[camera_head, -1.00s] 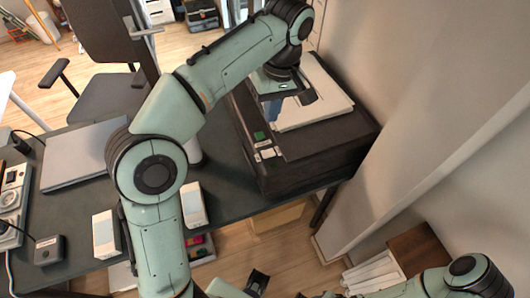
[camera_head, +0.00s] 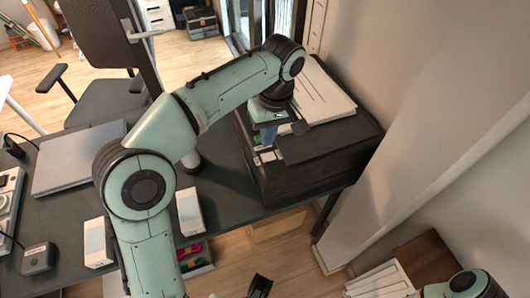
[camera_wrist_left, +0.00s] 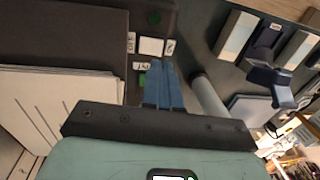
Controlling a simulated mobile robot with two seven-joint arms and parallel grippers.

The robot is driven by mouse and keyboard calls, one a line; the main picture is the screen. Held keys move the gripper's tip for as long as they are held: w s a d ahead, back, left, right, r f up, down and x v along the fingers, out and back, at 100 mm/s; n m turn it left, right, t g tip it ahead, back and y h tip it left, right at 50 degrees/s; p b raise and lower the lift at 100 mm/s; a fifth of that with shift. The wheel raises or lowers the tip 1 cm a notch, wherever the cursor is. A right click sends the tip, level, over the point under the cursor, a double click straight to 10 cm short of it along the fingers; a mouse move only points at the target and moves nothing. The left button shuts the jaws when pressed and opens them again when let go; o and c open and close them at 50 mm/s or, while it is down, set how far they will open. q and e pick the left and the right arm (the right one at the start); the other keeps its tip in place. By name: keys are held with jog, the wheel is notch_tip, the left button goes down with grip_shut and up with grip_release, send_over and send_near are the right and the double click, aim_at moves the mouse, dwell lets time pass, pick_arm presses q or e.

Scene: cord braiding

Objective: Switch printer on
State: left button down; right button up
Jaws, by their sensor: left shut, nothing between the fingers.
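The printer (camera_head: 320,175) is a dark box at the right end of the desk, with a stack of white paper on top. It also shows in the left wrist view (camera_wrist_left: 70,35). Its control strip carries white labels (camera_wrist_left: 151,46), a green button (camera_wrist_left: 153,18) and another green spot (camera_wrist_left: 142,80) beside the fingers. My left gripper (camera_head: 268,138) is shut and empty, its blue fingers (camera_wrist_left: 161,70) pointing at the strip close to the labels. Whether they touch it I cannot tell. A dark part at the bottom edge seems to be my right gripper (camera_head: 260,286); its jaws are unclear.
A closed grey laptop (camera_head: 80,158) lies on the dark desk (camera_head: 235,200). Two white boxes (camera_head: 97,242) (camera_head: 190,212) stand near its front edge. A wall and grey panel (camera_head: 430,150) stand right of the printer. An office chair (camera_head: 105,95) is behind the desk.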

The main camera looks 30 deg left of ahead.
aim_at(264, 158)
pick_arm(q)
jog(key=shift+s+a+f+b, duration=0.15)
jog(key=shift+f+b, duration=0.15)
jog(key=shift+f, duration=1.1)
jog(key=shift+s+a+f+b, duration=0.1)
jog(key=shift+f+b, duration=0.2)
jog(key=shift+f, duration=1.05)
jog(key=shift+f, duration=0.1)
jog(key=shift+s+f+t+h+b, duration=0.1)
jog(key=shift+f+t+h+b, duration=0.3)
jog(key=shift+b, duration=0.5)
jog(key=shift+s+r, duration=0.1)
jog(key=shift+s, duration=0.05)
jog(key=shift+p, duration=0.35)
